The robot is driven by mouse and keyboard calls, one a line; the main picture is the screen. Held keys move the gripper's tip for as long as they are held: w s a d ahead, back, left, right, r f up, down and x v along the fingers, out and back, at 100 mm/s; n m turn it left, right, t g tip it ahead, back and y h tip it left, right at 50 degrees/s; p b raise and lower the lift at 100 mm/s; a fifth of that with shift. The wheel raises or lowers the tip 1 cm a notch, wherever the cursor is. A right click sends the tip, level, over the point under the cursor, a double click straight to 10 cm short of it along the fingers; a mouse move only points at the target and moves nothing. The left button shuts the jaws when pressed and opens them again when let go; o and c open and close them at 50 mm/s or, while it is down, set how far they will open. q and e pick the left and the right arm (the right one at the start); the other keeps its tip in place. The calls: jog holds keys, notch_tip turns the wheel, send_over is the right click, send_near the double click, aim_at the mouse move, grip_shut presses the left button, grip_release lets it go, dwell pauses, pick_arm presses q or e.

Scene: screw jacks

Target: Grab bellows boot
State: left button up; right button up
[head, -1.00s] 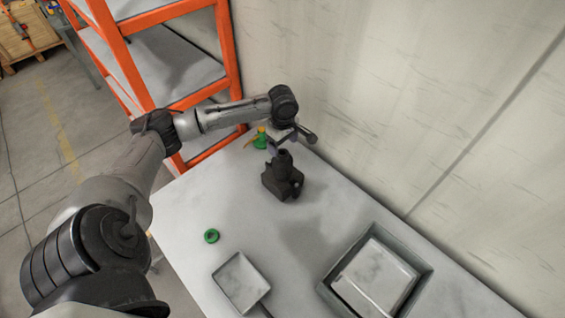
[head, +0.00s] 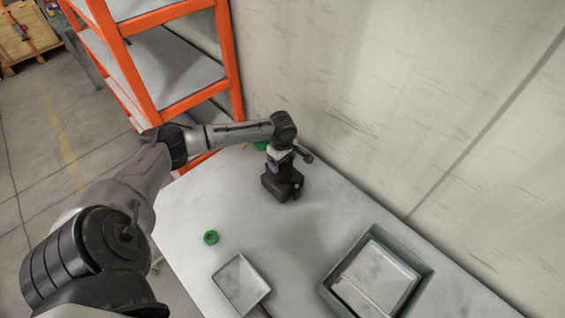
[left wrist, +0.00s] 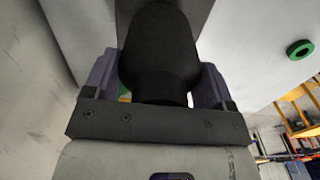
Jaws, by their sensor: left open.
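The bellows boot is the dark, rounded, stepped piece (left wrist: 158,55) in the left wrist view. It sits on top of the black screw jack (head: 281,186) at the table's far end. In the head view my gripper mostly hides it. My left gripper (head: 281,160) is open at the jack's top. In the left wrist view its purple fingers (left wrist: 155,80) stand on either side of the boot. I cannot tell whether either finger touches it. My right gripper is not in view.
A green ring (head: 211,237) lies on the grey table (head: 225,190). A green item (head: 261,145) is partly hidden behind my gripper. A shallow square pan (head: 240,283) and a larger tray (head: 328,286) lie nearer. A wall runs along the right, and an orange shelf (head: 238,75) stands at the back.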

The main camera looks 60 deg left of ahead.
pick_arm(q)
jog(key=c, duration=1)
jog(key=shift+c, duration=0.2)
